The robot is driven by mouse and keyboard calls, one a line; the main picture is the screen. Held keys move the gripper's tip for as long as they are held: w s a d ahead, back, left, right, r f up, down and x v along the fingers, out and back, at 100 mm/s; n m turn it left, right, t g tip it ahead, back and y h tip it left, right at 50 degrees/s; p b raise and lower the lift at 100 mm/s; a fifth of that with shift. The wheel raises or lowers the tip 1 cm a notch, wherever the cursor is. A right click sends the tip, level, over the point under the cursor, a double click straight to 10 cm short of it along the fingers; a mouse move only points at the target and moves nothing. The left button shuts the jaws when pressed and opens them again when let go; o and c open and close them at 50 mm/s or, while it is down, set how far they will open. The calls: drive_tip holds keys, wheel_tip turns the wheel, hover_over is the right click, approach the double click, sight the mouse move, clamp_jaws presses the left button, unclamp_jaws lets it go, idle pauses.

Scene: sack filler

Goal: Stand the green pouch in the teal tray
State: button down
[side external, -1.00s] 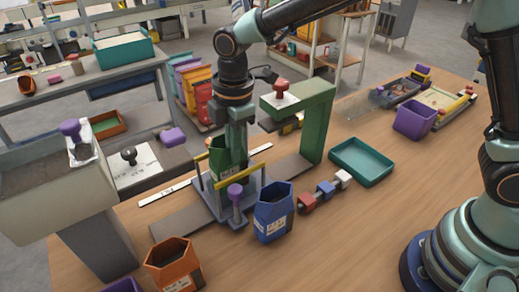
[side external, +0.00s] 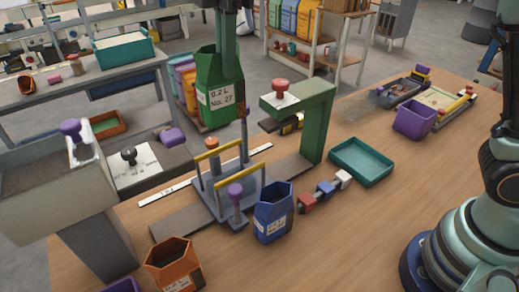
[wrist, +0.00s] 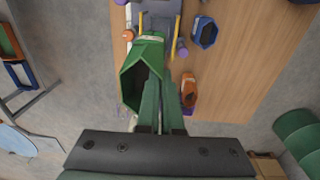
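The green pouch (side external: 216,92), an open-topped pouch with a white label reading "0.2 L No. 27", hangs high above the yellow-railed holder in the side view. My gripper (side external: 238,88) is shut on its wall; the far finger is hidden. In the wrist view the green pouch (wrist: 140,75) shows its open mouth, close against the fingers of my gripper (wrist: 163,85). The teal tray (side external: 352,162) lies empty on the table, right of and well below the pouch. The tray is not seen in the wrist view.
The yellow-railed holder (side external: 233,190) stands empty. A green press arm (side external: 318,130) with a red knob stands between pouch and tray. A blue pouch (side external: 272,214), orange pouch (side external: 172,266) and small coloured blocks (side external: 325,188) are near. A purple bin (side external: 413,120) stands beyond the tray.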

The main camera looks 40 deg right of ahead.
wheel_tip(320, 180, up, 10)
drive_tip(key=shift+f, duration=0.1)
drive_tip(key=d+r, duration=0.2)
drive_tip(key=d, duration=1.8)
drive_tip(key=s+d+f, duration=0.2)
drive_tip(key=s+d, duration=1.1)
drive_tip(key=d, duration=0.3)
wheel_tip(320, 180, down, 32)
drive_tip(key=shift+a+f+h, duration=0.2)
drive_tip(key=shift+a+h, duration=0.1)
drive_tip(key=shift+a, duration=0.05)
